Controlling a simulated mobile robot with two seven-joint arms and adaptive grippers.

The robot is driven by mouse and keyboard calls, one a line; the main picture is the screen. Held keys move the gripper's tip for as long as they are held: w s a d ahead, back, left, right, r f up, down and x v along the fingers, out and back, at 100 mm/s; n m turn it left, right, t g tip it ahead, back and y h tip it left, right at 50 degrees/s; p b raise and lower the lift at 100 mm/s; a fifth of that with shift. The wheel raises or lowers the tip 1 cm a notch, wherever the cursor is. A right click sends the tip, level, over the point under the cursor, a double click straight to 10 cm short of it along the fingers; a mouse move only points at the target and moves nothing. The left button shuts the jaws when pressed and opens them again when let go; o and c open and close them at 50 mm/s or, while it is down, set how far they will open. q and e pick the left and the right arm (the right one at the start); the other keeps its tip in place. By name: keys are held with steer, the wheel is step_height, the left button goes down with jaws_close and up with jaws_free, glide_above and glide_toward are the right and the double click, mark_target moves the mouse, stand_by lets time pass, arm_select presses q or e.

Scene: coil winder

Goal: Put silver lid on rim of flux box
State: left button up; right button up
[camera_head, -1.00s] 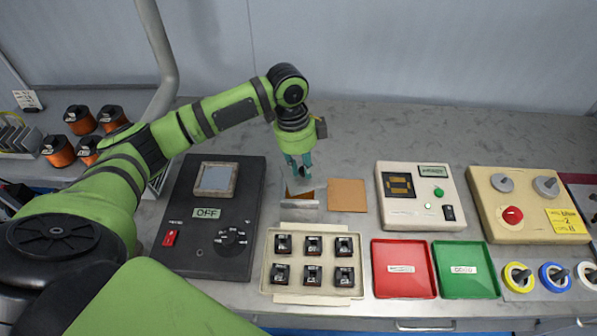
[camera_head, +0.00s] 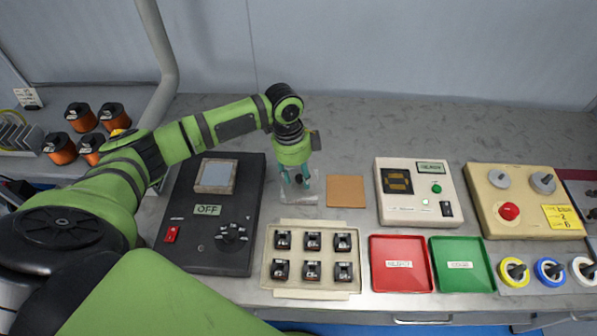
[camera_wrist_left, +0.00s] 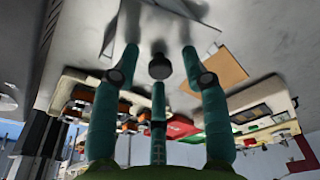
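The flux box is a small silver box behind the black-cell tray in the head view. The silver lid (camera_head: 299,199) shows there as a flat pale plate, and no brown flux shows; the box walls are hard to tell from it. My left gripper (camera_head: 298,182) is just above and behind the lid, its teal fingers spread. In the left wrist view the fingers (camera_wrist_left: 160,60) stand apart with nothing visible clamped between them. Silver sheet surfaces (camera_wrist_left: 150,20) lie beyond the tips, cut off by the picture edge. Whether the lid sits flush is unclear. My right gripper is out of view.
A brown square plate (camera_head: 346,191) lies right of the box. A black control panel (camera_head: 180,235) marked OFF stands left, a white tester (camera_head: 410,210) right. A cell tray (camera_head: 270,285), a red tray (camera_head: 400,280) and a green tray (camera_head: 460,280) lie in front. The bench behind is clear.

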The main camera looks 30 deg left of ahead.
mark_target(293, 179)
arm_select(q)
steer(key=shift+r, duration=0.1)
step_height(293, 179, up, 12)
steer(key=a+b, duration=0.1)
steer(key=shift+a, duration=0.4)
steer(key=shift+s, duration=0.1)
stand_by(0.4)
